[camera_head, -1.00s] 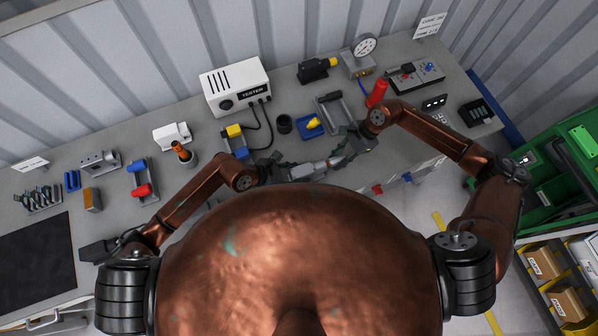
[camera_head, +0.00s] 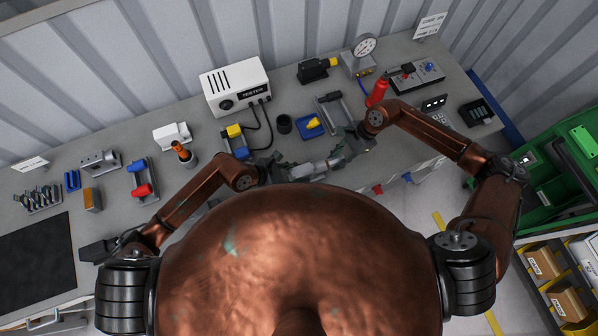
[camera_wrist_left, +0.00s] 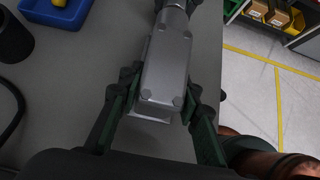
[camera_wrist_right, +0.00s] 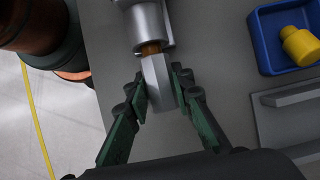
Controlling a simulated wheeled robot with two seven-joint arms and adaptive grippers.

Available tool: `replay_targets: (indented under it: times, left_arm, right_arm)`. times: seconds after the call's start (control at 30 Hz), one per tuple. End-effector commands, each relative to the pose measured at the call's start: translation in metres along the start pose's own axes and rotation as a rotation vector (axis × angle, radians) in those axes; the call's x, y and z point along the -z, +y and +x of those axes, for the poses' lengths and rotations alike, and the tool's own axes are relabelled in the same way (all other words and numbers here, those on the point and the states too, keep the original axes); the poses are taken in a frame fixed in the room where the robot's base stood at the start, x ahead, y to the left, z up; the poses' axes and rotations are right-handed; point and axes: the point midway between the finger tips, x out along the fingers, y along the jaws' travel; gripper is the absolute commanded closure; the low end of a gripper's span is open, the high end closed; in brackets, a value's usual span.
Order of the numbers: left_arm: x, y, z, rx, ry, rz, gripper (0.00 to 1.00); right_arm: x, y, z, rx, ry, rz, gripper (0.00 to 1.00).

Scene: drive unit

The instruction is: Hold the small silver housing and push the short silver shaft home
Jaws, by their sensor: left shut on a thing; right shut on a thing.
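The small silver housing (camera_wrist_left: 166,62) is a blocky grey body with bolt heads and a round neck at its far end. My left gripper (camera_wrist_left: 160,90) is shut on its sides in the left wrist view. The short silver shaft (camera_wrist_right: 158,82) is faceted and sits between the fingers of my right gripper (camera_wrist_right: 159,76), which is shut on it. A brass-coloured part (camera_wrist_right: 150,49) shows between the shaft and the round mouth of the housing (camera_wrist_right: 147,24). Shaft and housing look in line. How deep the shaft goes in is hidden. In the head view the grippers face each other.
A blue tray (camera_wrist_right: 262,44) with a yellow part (camera_wrist_right: 301,46) lies close to the right gripper. A black cup (camera_head: 284,124) and the white tester (camera_head: 236,86) with its cables stand behind. The bench's front edge runs close below the hands.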

Motion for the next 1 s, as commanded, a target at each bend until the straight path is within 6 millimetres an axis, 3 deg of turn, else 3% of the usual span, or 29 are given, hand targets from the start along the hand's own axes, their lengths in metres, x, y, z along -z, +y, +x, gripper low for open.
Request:
replay_targets:
  times: [1.0]
  left_arm:
    - [0.001, 0.0, 0.0, 0.0, 0.003, -0.001, 0.96]
  right_arm:
    - [0.033, 0.0, -0.017, 0.0, -0.004, 0.0, 1.0]
